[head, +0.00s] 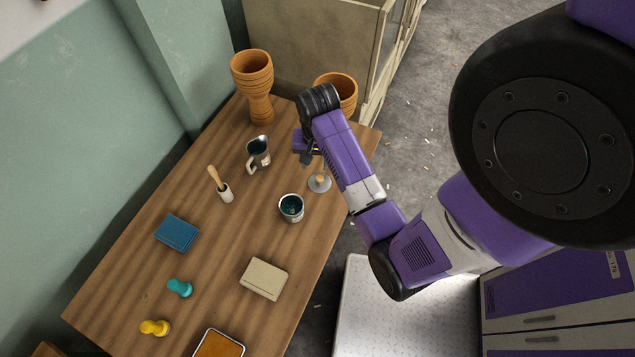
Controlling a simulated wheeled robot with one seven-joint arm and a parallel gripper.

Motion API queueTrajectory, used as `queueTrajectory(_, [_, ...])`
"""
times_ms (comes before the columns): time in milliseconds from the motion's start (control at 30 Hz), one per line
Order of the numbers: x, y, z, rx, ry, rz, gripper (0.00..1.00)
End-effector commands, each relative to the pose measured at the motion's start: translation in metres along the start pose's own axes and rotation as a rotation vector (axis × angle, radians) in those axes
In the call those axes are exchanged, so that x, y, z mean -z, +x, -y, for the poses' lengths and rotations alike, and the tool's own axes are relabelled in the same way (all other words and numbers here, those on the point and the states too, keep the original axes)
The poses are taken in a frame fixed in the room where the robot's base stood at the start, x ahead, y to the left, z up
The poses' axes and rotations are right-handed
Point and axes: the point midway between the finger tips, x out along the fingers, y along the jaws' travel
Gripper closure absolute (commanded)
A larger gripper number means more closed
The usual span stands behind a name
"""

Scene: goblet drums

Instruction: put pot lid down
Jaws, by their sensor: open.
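The pot lid (319,184) is a small grey disc with a tan upright knob. It lies on the wooden table (235,262) near the right edge. My gripper (311,158) is just above the lid, at the upper end of its knob. The gripper is open. My wrist and forearm partly cover the area around the knob, and whether a finger touches it cannot be told.
Two orange goblet drums (259,88) stand at the far end, one partly behind my wrist. A metal pitcher (258,153), a dark-filled cup (291,208), a wooden-handled tool (221,186), a blue book (177,233) and a beige box (264,279) are spread on the table.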

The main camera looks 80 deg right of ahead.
Motion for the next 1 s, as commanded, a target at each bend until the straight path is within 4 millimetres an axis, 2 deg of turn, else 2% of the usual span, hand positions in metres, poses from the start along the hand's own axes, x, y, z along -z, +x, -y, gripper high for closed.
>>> queueTrajectory(33, [-0.019,0.010,0.003,0.016,-0.063,-0.032,0.56])
queueTrajectory(100, [-0.041,0.019,0.010,0.056,-0.162,-0.101,0.56])
queueTrajectory(233, [-0.082,0.022,0.021,0.146,-0.350,-0.234,0.56])
queueTrajectory(367, [-0.125,0.010,0.027,0.250,-0.533,-0.361,0.56])
queueTrajectory(467, [-0.156,-0.011,0.027,0.338,-0.664,-0.456,0.56])
queueTrajectory(667, [-0.215,-0.076,0.019,0.538,-0.902,-0.639,0.56])
queueTrajectory(800, [-0.249,-0.138,0.008,0.690,-1.037,-0.764,0.56])
queueTrajectory(900, [-0.267,-0.181,-0.001,0.789,-1.104,-0.840,0.56])
queueTrajectory(1000, [-0.277,-0.216,-0.008,0.865,-1.147,-0.900,0.56])
